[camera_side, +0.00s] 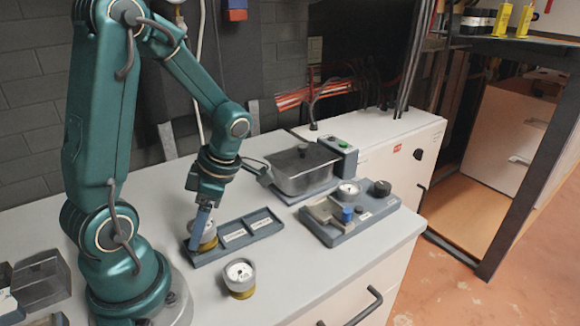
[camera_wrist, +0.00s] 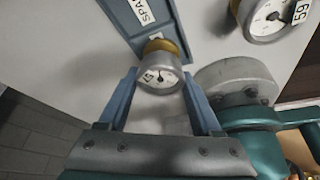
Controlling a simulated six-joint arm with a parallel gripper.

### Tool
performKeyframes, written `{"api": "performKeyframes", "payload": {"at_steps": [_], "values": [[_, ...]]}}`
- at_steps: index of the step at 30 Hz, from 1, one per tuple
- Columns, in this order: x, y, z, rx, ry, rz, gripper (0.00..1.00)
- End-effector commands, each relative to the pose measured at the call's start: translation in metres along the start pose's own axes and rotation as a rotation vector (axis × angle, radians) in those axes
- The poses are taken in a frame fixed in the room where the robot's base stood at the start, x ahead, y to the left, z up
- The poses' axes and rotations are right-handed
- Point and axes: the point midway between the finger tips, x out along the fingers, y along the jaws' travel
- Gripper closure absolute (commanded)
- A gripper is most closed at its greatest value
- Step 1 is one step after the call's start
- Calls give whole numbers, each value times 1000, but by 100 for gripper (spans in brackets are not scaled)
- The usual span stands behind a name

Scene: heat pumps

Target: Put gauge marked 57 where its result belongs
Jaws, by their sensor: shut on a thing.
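My gripper (camera_side: 201,226) is shut on a round gauge (camera_side: 209,236) with a grey body, white dial and brass-coloured base. It is at the left end of a blue-grey tray (camera_side: 256,238) with white labels. In the wrist view the held gauge (camera_wrist: 158,74) sits between both fingers, and its number is too small to read. The gauge seems to be in or just over the tray's end; I cannot tell if it touches the floor. The tray (camera_wrist: 128,18) shows a label beginning "SPA". A second gauge (camera_side: 240,277), marked 59 in the wrist view (camera_wrist: 262,22), stands on the bench in front of the tray.
A grey test fixture (camera_side: 345,230) with a gauge (camera_side: 347,191), blue part and black knob stands right of the tray. Behind it is a lidded clear container (camera_side: 302,172) beside a box with a green button (camera_side: 343,145). Bench front right is clear.

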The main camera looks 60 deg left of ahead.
Motion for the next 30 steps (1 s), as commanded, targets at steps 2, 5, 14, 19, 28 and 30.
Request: {"api": "performKeyframes", "payload": {"at_steps": [2, 5, 14, 19, 28, 30], "values": [[2, 0, 0, 1, 1, -1, 100], [3, 0, 1, 1, 1, 0, 100], [9, 0, 3, 1, 1, -1, 100], [12, 0, 5, 1, 0, -1, 100], [12, 0, 5, 1, -1, -1, 0], [10, 0, 5, 0, -1, 1, 0]]}}
